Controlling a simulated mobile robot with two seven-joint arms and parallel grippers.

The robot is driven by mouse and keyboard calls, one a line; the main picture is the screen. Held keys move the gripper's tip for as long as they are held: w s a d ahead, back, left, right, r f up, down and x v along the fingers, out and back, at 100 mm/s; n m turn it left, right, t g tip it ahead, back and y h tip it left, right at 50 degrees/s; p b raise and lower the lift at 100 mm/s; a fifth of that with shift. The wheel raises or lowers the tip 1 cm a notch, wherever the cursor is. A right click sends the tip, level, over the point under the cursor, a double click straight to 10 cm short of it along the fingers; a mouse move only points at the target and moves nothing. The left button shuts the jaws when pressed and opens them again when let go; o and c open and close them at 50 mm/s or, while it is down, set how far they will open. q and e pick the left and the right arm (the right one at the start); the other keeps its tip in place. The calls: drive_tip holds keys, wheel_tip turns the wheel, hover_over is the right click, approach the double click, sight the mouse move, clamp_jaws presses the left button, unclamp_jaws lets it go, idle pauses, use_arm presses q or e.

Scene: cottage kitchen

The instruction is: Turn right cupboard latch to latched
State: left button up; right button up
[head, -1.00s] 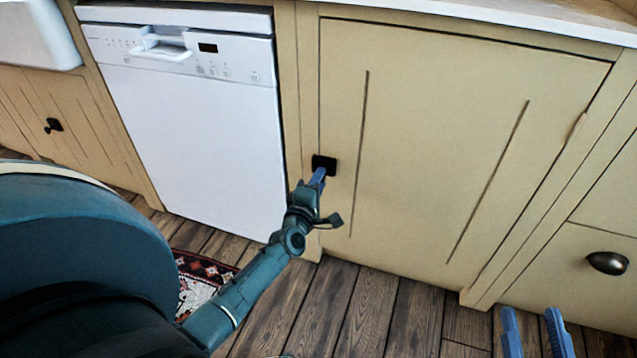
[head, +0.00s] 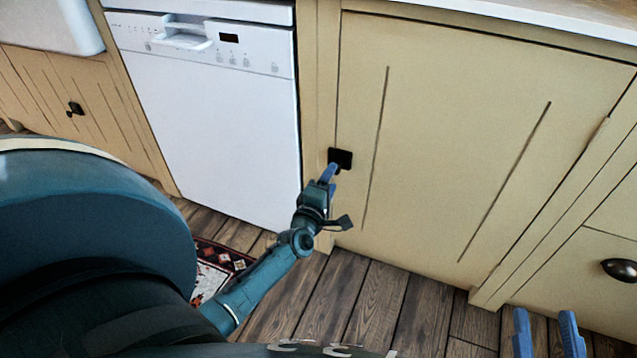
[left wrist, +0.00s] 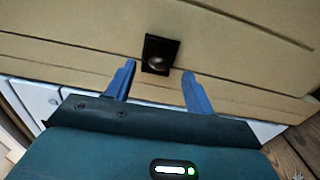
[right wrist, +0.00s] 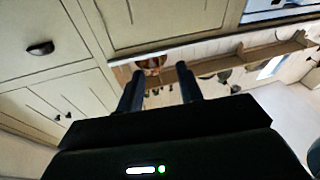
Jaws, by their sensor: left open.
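The right cupboard has a tan door (head: 455,130) with a small black latch (head: 341,157) at its left edge. In the left wrist view the latch (left wrist: 160,54) is a dark square plate with a rounded knob. My left gripper (head: 331,172) is just below the latch in the head view. In the left wrist view its blue fingers (left wrist: 158,78) are open, with the latch ahead of the gap between them and nothing held. My right gripper (head: 546,325) is low at the right of the head view, its fingers apart and empty, away from the latch.
A white dishwasher (head: 205,110) stands left of the cupboard. Another cupboard with a black latch (head: 75,109) is farther left. A drawer with a dark cup handle (head: 619,270) is at the right. A patterned rug (head: 212,268) lies on the wood floor (head: 375,300).

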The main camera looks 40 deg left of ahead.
use_arm(q)
drive_tip(key=p+v, duration=0.2)
drive_tip(key=v, duration=0.8)
drive_tip(key=shift+s, duration=0.35)
